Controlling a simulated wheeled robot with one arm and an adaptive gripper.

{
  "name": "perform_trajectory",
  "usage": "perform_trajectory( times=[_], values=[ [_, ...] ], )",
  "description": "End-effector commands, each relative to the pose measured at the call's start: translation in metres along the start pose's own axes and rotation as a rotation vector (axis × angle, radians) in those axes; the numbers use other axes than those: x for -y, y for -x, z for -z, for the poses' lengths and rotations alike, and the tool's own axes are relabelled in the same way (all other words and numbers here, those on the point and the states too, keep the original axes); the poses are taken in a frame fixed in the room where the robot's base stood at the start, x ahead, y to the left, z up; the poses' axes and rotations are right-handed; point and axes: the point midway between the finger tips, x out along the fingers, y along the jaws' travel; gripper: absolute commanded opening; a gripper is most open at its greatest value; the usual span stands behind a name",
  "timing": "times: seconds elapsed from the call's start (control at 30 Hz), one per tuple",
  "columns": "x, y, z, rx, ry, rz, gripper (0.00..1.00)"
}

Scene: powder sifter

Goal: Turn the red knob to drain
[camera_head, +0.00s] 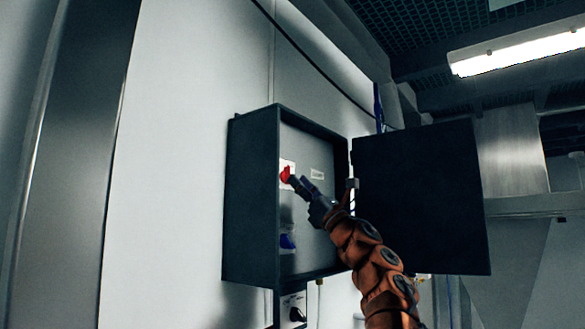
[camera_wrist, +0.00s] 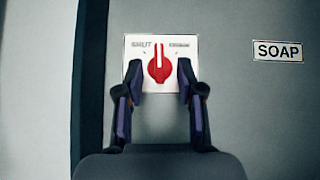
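The red knob (camera_wrist: 159,68) sits on a white plate (camera_wrist: 180,41) in the wrist view. Its pointer stands about upright, between a left label that reads like SHUT and a right label too blurred to read. My gripper (camera_wrist: 158,87) is open, with one finger on each side of the knob's lower part and gaps between. I cannot tell how far the fingertips are from the plate. In the head view the red knob (camera_head: 286,174) is on the panel inside a dark wall box (camera_head: 252,205), and my gripper (camera_head: 298,181) is close to it.
The box's dark door (camera_head: 425,200) hangs open to the right, beside my arm. A blue knob (camera_head: 287,241) is below the red one. Another black knob (camera_head: 297,314) is under the box. A SOAP label (camera_wrist: 279,51) is right of the red knob.

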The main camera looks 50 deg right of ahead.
Motion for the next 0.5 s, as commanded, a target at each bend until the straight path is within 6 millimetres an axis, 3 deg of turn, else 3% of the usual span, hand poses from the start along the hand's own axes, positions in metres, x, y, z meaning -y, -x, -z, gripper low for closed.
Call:
perform_trajectory(
  times=[0.2,0.5],
  values=[
    [0.000,-0.027,-0.004,0.001,-0.001,0.000,0.38],
    [-0.001,-0.038,-0.002,0.001,0.000,-0.001,0.38]
  ],
)
